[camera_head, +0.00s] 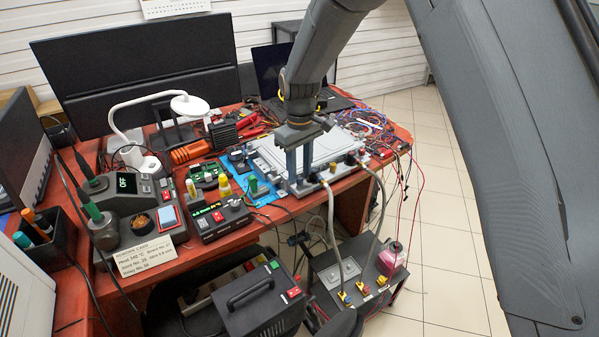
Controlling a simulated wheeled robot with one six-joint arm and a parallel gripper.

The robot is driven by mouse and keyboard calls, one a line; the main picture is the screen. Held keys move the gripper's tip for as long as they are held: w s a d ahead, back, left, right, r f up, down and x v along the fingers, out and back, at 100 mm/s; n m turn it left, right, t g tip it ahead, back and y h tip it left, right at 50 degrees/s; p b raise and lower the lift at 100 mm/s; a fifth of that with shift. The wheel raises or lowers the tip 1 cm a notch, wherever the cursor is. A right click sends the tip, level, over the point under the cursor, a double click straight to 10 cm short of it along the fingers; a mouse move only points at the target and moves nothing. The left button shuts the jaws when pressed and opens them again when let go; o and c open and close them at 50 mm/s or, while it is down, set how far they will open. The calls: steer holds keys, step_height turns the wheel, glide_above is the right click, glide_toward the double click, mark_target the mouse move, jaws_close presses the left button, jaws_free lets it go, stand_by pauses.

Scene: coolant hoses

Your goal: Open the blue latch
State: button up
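My gripper (300,176) points down over the front left part of a flat grey metal unit (335,150) on the red table. Its two fingers show apart with a gap between them, and I see nothing held there. The fingertips are at or just above the unit's front edge; I cannot tell whether they touch it. I cannot make out a blue latch; it is too small to tell or hidden by the gripper. Two grey hoses (331,225) run from the unit's front edge down to a black cooling box (352,272) below.
A blue mat (262,196) with small boards lies left of the unit. Tangled wires (365,122) lie at the right. The tiled floor at the right is partly free.

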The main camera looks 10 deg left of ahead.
steer(key=shift+f, duration=0.85)
jaws_close()
steer(key=shift+a, duration=0.1)
steer(key=shift+m, duration=0.3)
steer(key=shift+m+p, duration=0.65)
steer(key=shift+m, duration=1.95)
jaws_free()
